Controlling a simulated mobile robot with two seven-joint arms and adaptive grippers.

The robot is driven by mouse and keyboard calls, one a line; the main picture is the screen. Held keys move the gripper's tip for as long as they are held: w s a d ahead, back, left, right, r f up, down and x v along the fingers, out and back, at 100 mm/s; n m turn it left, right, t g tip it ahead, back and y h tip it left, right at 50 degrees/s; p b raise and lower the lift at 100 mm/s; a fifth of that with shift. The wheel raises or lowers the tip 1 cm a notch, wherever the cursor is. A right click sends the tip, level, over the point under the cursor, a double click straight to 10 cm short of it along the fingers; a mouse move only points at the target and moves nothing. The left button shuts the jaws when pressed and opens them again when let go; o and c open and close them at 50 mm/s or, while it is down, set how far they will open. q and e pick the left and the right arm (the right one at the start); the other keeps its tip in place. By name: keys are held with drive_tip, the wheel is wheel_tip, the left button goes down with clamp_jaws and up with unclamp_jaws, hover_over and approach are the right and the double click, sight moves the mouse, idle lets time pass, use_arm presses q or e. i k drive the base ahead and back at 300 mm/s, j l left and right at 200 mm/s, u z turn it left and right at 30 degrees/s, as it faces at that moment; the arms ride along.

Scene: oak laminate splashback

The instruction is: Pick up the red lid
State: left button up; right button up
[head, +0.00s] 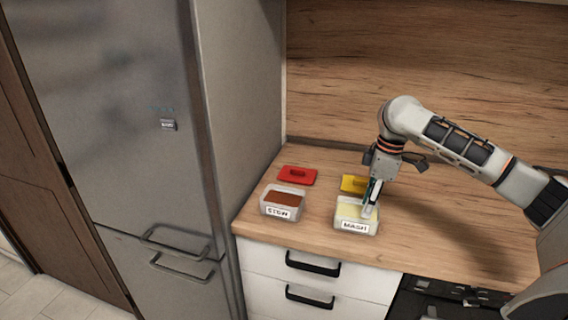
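The red lid (297,176) lies flat on the wooden counter, behind the container labelled STEW (281,213), which holds brown food. A yellow lid (354,184) lies behind the container labelled MASH (344,227), which holds pale food. My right gripper (370,207) points down over the right part of the MASH container, to the right of the red lid and apart from it. Its fingers are small and overlap the container, so I cannot tell whether they are open or shut. The gripper partly hides the yellow lid. My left gripper is not in view.
A tall grey fridge (120,130) stands at the left edge of the counter (425,232). A wooden splashback (430,60) rises behind. White drawers (312,282) and a dark appliance (440,300) sit below. The counter right of the containers is clear.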

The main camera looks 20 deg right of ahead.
sight(305, 176)
drive_tip(key=i+j, duration=0.1)
drive_tip(key=i, duration=0.5)
drive_tip(key=i+j, duration=0.1)
drive_tip(key=i, duration=0.5)
